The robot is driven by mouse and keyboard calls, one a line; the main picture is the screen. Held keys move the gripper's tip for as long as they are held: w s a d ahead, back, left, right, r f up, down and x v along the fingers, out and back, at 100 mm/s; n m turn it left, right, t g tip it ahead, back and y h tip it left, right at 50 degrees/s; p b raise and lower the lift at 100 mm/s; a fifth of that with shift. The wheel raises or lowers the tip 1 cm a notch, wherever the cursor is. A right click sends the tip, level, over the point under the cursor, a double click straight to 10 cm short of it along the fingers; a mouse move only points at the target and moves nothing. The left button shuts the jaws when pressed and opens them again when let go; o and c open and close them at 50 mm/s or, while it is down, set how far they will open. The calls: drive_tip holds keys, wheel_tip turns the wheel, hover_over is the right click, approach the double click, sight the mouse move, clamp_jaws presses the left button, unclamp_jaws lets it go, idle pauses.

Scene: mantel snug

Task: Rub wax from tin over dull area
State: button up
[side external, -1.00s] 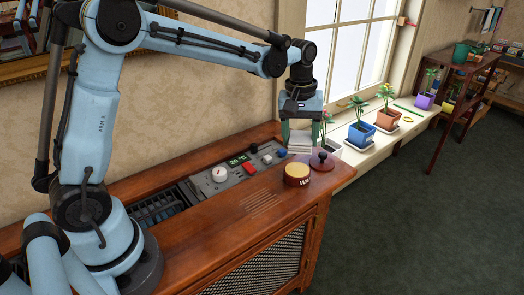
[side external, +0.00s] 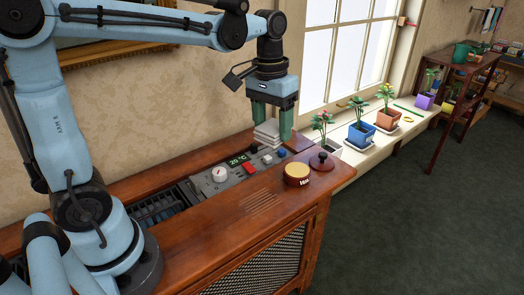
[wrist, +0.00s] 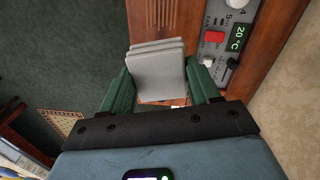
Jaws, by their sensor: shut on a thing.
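My gripper (side external: 270,120) has green fingers and is shut on a folded pale grey cloth (side external: 265,133). In the wrist view the layered cloth (wrist: 157,68) sits between both fingers. The round wax tin (side external: 297,174), with a tan top and dark red side, stands on the cabinet top in front of the gripper, apart from it. I cannot tell whether its lid is on. A duller brownish patch (side external: 298,143) shows right of the fingers; its full extent is unclear.
A dark red knobbed object (side external: 321,161) stands right of the tin. The control panel (side external: 238,172) has dials, a red button and a display. Potted plants (side external: 361,132) line the windowsill. The wooden cabinet top (side external: 235,215) is clear at its front.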

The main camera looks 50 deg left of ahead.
drive_tip(key=s+r+m, duration=0.1)
drive_tip(key=s+m, duration=0.1)
drive_tip(key=s, duration=0.1)
hover_over(298, 169)
wheel_tip(298, 169, down, 7)
drive_tip(key=shift+s+f, duration=0.1)
drive_tip(key=shift+f, duration=3)
drive_tip(key=shift+f, duration=0.6)
drive_tip(key=shift+r, duration=0.15)
wheel_tip(298, 169, up, 7)
idle(0.7)
idle(0.4)
